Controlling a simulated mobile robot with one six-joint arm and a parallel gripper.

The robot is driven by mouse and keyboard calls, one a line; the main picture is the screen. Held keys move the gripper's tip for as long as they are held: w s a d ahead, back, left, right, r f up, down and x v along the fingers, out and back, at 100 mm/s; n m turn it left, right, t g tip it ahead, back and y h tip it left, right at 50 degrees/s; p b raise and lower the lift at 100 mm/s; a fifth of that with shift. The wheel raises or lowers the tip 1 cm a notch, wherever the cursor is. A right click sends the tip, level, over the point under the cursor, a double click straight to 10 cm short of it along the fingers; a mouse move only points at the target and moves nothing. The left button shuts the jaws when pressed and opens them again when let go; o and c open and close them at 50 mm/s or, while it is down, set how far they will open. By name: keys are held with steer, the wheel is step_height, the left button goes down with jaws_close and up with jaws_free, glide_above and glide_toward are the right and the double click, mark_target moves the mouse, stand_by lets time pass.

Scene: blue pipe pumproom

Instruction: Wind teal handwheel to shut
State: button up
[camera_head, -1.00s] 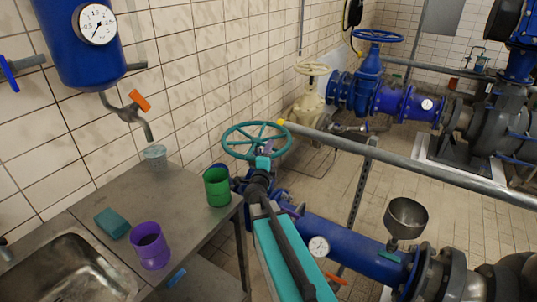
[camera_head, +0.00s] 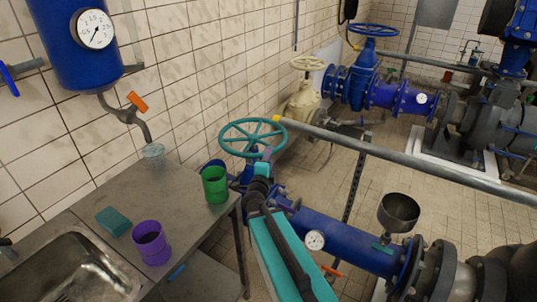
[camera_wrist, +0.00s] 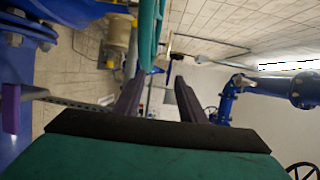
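The teal handwheel (camera_head: 252,136) lies nearly flat on its valve beside the table, left of centre in the head view. My gripper (camera_head: 266,153) is at the wheel's near rim, with its dark purple fingers pointing toward it. In the wrist view, the fingers of my gripper (camera_wrist: 161,75) stand apart with a clear gap between them. The teal rim (camera_wrist: 150,30) passes close to the left finger's tip. I cannot tell whether rim and finger touch. The valve stem under the wheel is mostly hidden by my arm.
A grey pipe rail (camera_head: 400,166) with a yellow end runs just right of the wheel. A green mug (camera_head: 215,185) and a purple mug (camera_head: 151,243) stand on the metal table (camera_head: 178,207). A cream handwheel (camera_head: 307,64) and a blue handwheel (camera_head: 374,30) are farther back.

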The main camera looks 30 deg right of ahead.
steer(key=shift+s+a+r+p, duration=0.2)
steer(key=shift+s+p, duration=0.25)
steer(key=shift+p, duration=1.2)
steer(key=shift+s+a+r+p, duration=0.15)
steer(key=shift+s+p, duration=0.25)
steer(key=shift+p, duration=1.2)
steer(key=shift+s+a+f+p, duration=0.1)
steer(key=shift+s+a+p, duration=0.1)
steer(key=shift+s+p, duration=0.6)
steer(key=shift+s+a+p, duration=0.2)
steer(key=shift+s+p, duration=0.3)
steer(key=shift+p, duration=0.5)
